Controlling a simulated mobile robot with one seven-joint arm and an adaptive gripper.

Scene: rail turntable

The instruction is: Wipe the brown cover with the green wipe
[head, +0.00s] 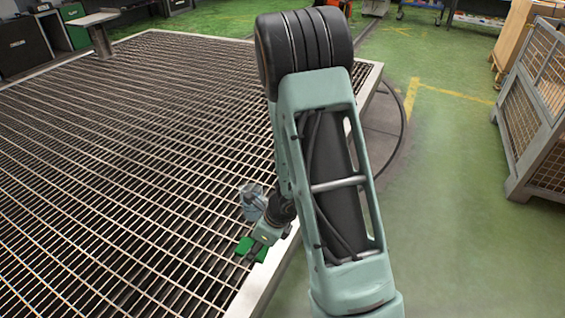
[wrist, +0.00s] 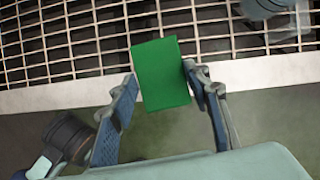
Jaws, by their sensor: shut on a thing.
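The green wipe (wrist: 163,75) is a flat green rectangle between the two fingertips of my gripper (wrist: 160,86) in the wrist view. My gripper is shut on it, with the fingers at its left and right sides. In the head view the wipe (head: 244,246) shows beside my gripper (head: 249,257), at the grating's right edge. In the wrist view the wipe overlaps the pale rim in the picture; I cannot tell whether it touches it. I cannot make out a brown cover in either view.
A large metal grating (head: 130,140) with a pale rim (head: 262,277) fills the left. A bluish, see-through object (head: 251,200) is on the grating near my gripper. A mesh-sided crate (head: 535,110) stands at right.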

